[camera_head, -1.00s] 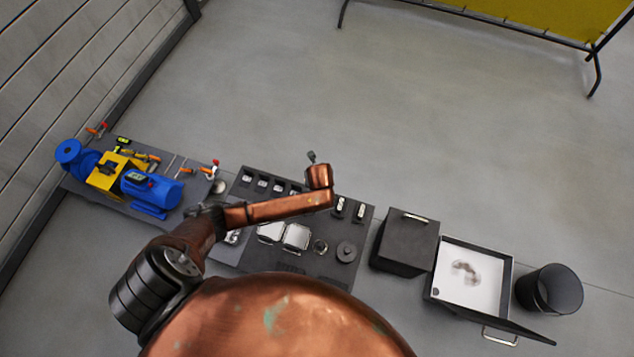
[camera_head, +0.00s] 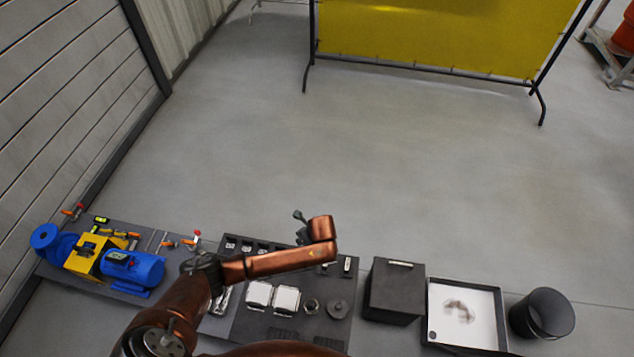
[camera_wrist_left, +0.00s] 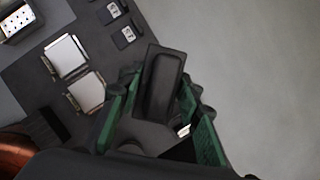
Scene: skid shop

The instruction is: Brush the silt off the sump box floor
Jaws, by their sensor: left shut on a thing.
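The sump box (camera_head: 497,318) is a shallow dark-rimmed box at the lower right of the head view. Its white floor (camera_head: 440,330) carries a small brown-grey patch of silt (camera_head: 459,309). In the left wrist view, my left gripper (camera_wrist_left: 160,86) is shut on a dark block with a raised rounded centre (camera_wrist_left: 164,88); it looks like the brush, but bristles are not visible. In the head view, my left arm reaches over the dark mat, well to the left of the sump box, and its wrist hides most of the gripper. My right gripper is not in view.
A dark lidded box (camera_head: 394,292) stands between the mat (camera_head: 240,325) and the sump box. A black bin (camera_head: 542,314) is right of the sump box. A blue and yellow pump (camera_head: 95,258) sits at the far left. Open floor lies behind, before a yellow screen (camera_head: 440,40).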

